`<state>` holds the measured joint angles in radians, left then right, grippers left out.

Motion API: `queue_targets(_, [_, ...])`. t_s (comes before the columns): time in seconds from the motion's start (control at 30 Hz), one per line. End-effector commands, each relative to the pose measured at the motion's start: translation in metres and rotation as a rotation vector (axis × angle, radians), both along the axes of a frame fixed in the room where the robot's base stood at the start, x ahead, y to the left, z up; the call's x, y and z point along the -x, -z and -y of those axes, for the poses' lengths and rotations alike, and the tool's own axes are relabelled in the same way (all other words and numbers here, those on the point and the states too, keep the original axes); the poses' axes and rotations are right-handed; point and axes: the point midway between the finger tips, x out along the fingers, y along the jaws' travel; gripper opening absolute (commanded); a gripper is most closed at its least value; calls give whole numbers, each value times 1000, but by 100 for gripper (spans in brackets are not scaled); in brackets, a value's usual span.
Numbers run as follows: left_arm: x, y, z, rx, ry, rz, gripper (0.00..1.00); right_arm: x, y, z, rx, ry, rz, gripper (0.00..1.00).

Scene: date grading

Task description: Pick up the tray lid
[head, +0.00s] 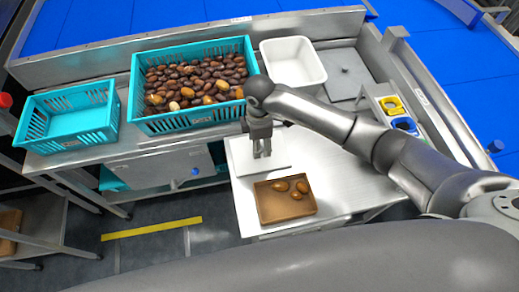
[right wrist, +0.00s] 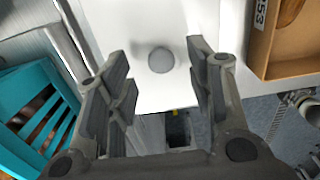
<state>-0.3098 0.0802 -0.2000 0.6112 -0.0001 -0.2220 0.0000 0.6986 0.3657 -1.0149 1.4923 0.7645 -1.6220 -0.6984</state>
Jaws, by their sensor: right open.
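The tray lid (head: 241,158) is a flat white plate on the metal table, behind the brown tray. In the right wrist view the white lid (right wrist: 133,27) shows a round grey knob (right wrist: 161,60). My right gripper (head: 262,154) points down over the lid. In its wrist view the open fingers (right wrist: 156,54) stand either side of the knob in the picture, with gaps on both sides and nothing held. In the head view the gripper hides the knob. The brown tray (head: 268,212) holds several brown dates (head: 281,186). My left gripper is not in view.
A large teal crate (head: 190,123) full of dates and an empty teal crate (head: 68,141) stand at the left. A white bin (head: 293,63) and a grey plate with a knob (head: 346,84) lie behind. Yellow and blue holders (head: 391,104) sit at the right.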

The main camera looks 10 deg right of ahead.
Motion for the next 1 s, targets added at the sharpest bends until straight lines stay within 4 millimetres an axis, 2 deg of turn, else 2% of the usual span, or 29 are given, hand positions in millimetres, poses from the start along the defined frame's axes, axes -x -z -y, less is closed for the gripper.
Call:
queue_targets(0.1, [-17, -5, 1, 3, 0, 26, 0, 1, 16, 0, 1, 1, -1, 49])
queue_targets(0.2, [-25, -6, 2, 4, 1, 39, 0, 1, 23, 0, 0, 1, 1, 49])
queue_targets(0.43, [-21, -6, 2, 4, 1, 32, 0, 1, 25, 0, 0, 0, 2, 49])
queue_targets(0.8, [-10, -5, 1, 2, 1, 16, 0, 1, 25, 0, 0, 0, 2, 4])
queue_targets(1.0, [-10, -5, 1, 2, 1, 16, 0, 1, 24, 0, 0, 0, 2, 4])
